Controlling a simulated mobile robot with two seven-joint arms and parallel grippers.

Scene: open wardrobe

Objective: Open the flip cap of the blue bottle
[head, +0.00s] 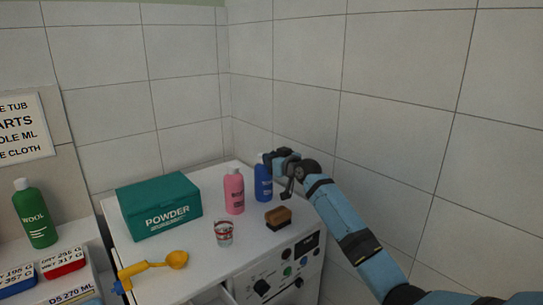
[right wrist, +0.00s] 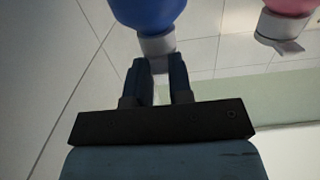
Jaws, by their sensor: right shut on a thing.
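The blue bottle (head: 263,184) stands upright at the back right of the white machine top, next to the pink bottle. My right gripper (head: 271,160) is at its top and hides its cap in the head view. In the right wrist view, the blue bottle (right wrist: 150,12) is upside down in the picture, with its grey cap (right wrist: 157,45) between and just beyond my fingertips (right wrist: 164,65). The fingers are shut on the cap. Whether the flip lid is raised I cannot tell. My left gripper is not in view.
The pink bottle (head: 234,192) stands close left. A brown brush (head: 278,217), a measuring cup (head: 223,235), a green powder box (head: 158,208) and a yellow scoop (head: 155,266) are on the machine top (head: 200,258). Tiled walls (head: 400,120) are close behind and right.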

